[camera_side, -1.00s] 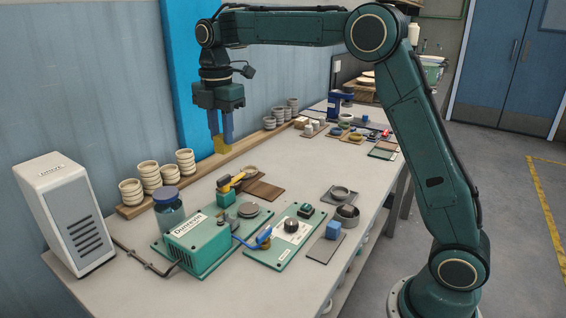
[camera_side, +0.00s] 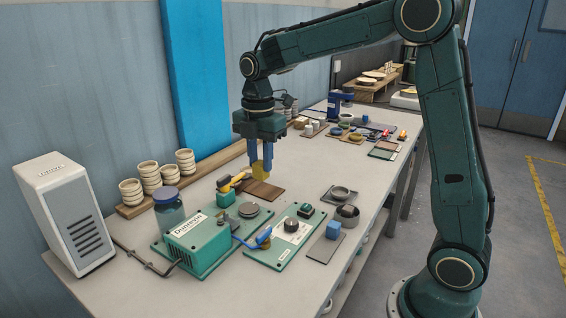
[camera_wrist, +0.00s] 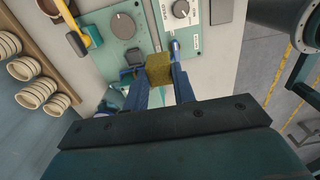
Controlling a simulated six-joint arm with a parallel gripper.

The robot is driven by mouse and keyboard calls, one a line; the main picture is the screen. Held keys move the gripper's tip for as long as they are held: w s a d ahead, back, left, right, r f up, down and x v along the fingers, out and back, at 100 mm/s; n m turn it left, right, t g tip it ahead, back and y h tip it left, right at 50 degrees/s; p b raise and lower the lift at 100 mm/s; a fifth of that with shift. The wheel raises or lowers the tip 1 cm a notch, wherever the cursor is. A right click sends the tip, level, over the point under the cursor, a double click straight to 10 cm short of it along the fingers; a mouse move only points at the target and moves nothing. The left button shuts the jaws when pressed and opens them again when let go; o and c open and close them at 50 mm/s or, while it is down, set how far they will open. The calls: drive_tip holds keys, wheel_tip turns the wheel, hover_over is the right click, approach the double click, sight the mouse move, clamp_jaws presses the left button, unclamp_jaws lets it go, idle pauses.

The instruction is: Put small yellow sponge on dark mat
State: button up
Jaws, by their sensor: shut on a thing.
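The small yellow sponge (camera_side: 259,170) is held between the blue fingers of my gripper (camera_side: 261,160), which is shut on it. In the wrist view the sponge (camera_wrist: 159,70) sits between the fingertips (camera_wrist: 160,76). In the side view the sponge hangs in the air near a dark brown mat (camera_side: 264,193); its exact height above the table is hard to tell. A darker grey mat (camera_side: 322,250) with a blue block on it lies nearer the front right. I cannot tell for sure which of these is the dark mat.
A green device (camera_side: 200,243) with a blue-lidded jar (camera_side: 168,213) stands front left. A green control panel (camera_side: 285,240) lies beside it. A yellow-handled tool (camera_side: 232,182) is close to my gripper. Stacked bowls (camera_side: 148,175) line the wall.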

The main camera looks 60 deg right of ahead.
drive_tip(key=s+d+f, duration=0.1)
drive_tip(key=s+f, duration=0.3)
drive_tip(key=s, duration=0.3)
drive_tip(key=s+f, duration=0.4)
drive_tip(key=s, duration=0.4)
drive_tip(key=shift+s+d+f, duration=0.3)
drive_tip(key=shift+d+f, duration=0.05)
drive_tip(key=shift+f, duration=0.05)
drive_tip(key=shift+f, duration=0.1)
drive_tip(key=shift+f, duration=3.35)
drive_tip(key=shift+f, duration=0.55)
drive_tip(key=o, duration=1.4)
drive_tip(key=shift+r, duration=0.1)
drive_tip(key=shift+r, duration=3.45)
